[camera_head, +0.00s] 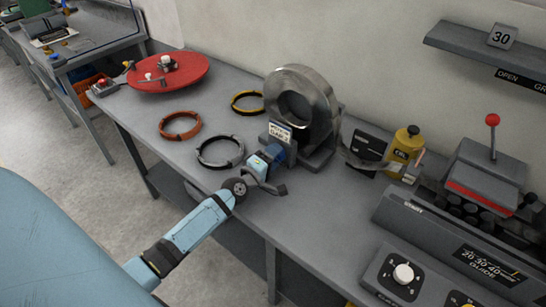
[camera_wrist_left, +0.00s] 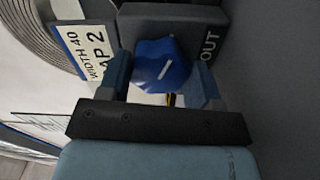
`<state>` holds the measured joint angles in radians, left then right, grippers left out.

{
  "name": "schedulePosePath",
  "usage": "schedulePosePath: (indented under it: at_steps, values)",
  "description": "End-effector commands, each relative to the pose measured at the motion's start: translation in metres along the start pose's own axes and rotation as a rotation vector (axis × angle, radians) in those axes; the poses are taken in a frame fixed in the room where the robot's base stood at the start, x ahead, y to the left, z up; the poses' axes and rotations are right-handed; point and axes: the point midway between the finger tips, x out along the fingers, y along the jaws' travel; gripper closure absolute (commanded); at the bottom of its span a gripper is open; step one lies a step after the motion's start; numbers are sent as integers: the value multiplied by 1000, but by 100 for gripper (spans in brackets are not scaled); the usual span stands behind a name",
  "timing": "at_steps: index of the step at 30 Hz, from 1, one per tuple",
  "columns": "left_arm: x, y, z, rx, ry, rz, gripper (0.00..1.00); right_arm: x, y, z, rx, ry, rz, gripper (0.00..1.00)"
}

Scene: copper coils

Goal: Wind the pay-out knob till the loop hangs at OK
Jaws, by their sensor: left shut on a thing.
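A blue knob (camera_head: 276,151) with a white line sits at the front of the grey coil stand, and shows large in the left wrist view (camera_wrist_left: 164,66). "OUT" is printed beside it. My left gripper (camera_head: 266,160) is shut on this knob, a finger on either side (camera_wrist_left: 160,82). A grey metal coil (camera_head: 316,87) stands upright in the stand. A grey strip (camera_head: 352,160) sags from the coil's right side past a dark panel (camera_head: 369,147). I cannot read an OK mark or tell the loop's level. My right gripper is not in view.
Orange (camera_head: 180,125), grey (camera_head: 220,152) and yellow (camera_head: 247,102) rings lie on the bench left of the coil. A yellow oil bottle (camera_head: 404,150) and a machine with a red-knobbed lever (camera_head: 492,120) stand right. A red disc (camera_head: 167,73) is at far left.

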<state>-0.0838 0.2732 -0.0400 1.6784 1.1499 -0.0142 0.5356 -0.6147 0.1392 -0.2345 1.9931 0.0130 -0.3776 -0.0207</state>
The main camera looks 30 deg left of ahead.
Motion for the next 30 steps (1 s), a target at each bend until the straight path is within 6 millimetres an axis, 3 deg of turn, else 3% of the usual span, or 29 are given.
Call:
schedulePosePath:
  at_steps: [3, 4, 7, 19, 23, 30]
  values:
    - [0, 0, 0, 0, 0, -1, 65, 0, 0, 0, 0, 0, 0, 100]
    - [0, 0, 0, -1, 0, -1, 39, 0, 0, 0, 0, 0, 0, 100]
    - [0, 0, 0, -1, 0, -1, 16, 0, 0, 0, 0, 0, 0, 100]
    - [-8, -1, 0, -1, 0, -1, 16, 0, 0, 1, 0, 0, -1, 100]
    - [-29, -2, 0, 0, -1, -3, 16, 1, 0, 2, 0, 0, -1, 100]
    - [-85, -3, 0, 1, -1, -3, 16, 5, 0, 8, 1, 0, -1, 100]
